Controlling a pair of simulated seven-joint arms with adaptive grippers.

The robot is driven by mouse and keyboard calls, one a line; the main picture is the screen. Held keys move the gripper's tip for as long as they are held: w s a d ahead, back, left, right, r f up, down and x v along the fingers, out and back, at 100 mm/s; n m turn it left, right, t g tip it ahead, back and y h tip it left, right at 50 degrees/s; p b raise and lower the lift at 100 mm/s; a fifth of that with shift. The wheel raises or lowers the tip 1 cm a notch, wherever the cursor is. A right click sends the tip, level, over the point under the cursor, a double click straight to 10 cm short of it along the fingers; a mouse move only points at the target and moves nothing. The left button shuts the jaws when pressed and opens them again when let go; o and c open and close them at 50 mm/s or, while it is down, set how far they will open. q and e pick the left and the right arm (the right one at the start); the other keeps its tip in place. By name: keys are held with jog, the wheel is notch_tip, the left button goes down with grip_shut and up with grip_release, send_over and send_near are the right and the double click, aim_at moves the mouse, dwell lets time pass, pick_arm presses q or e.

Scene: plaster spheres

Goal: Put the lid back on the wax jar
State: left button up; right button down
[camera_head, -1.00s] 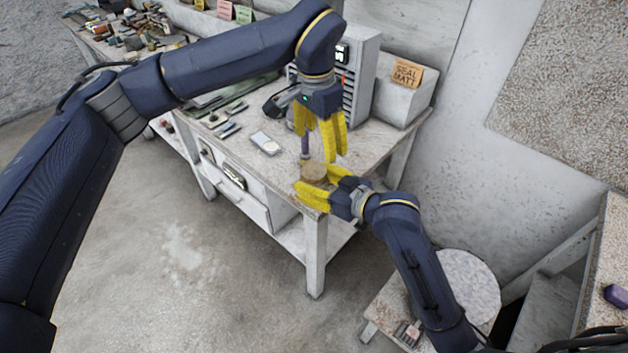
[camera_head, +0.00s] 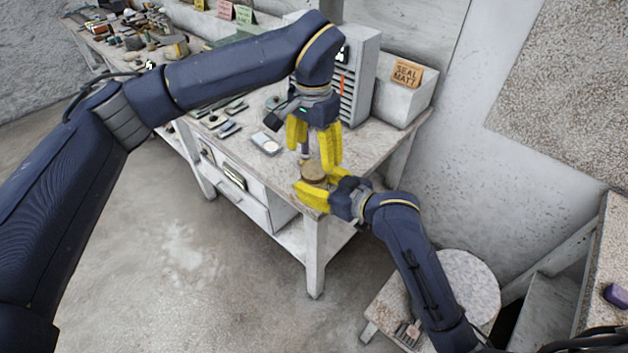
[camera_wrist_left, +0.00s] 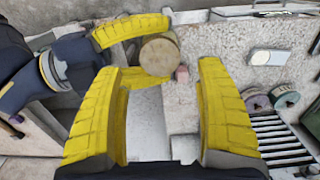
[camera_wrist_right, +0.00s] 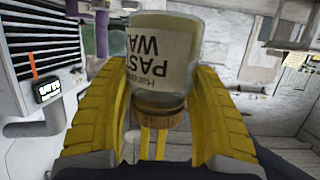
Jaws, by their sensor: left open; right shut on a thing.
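The wax jar (camera_wrist_right: 165,55) is clear, with a pale label. My right gripper (camera_wrist_right: 160,115) is shut around it, one yellow finger on each side. A round brown lid (camera_head: 313,173) is at the jar's mouth; it also shows from above in the left wrist view (camera_wrist_left: 160,54). In the right wrist view the lid (camera_wrist_right: 160,112) appears to touch the jar's neck, but I cannot tell how firmly it sits. My left gripper (camera_head: 311,154) is open and empty above the lid, fingers pointing down. The right fingers partly hide the jar in the head view.
The jar is near the workbench's (camera_head: 375,150) front corner. A small pale case (camera_head: 266,143) and flat tools lie farther left. A grey slatted unit (camera_head: 360,75) and a box with a SEAL MATT note (camera_head: 406,77) stand behind. Open floor (camera_head: 190,270) lies in front.

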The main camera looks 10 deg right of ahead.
aim_at(314, 170)
pick_arm(q)
jog(key=shift+f, duration=2.95)
jog(key=shift+c, duration=0.4)
jog(key=c, duration=1.3)
jog(key=o, duration=1.3)
jog(key=shift+r, duration=0.1)
jog(key=shift+r, duration=2.2)
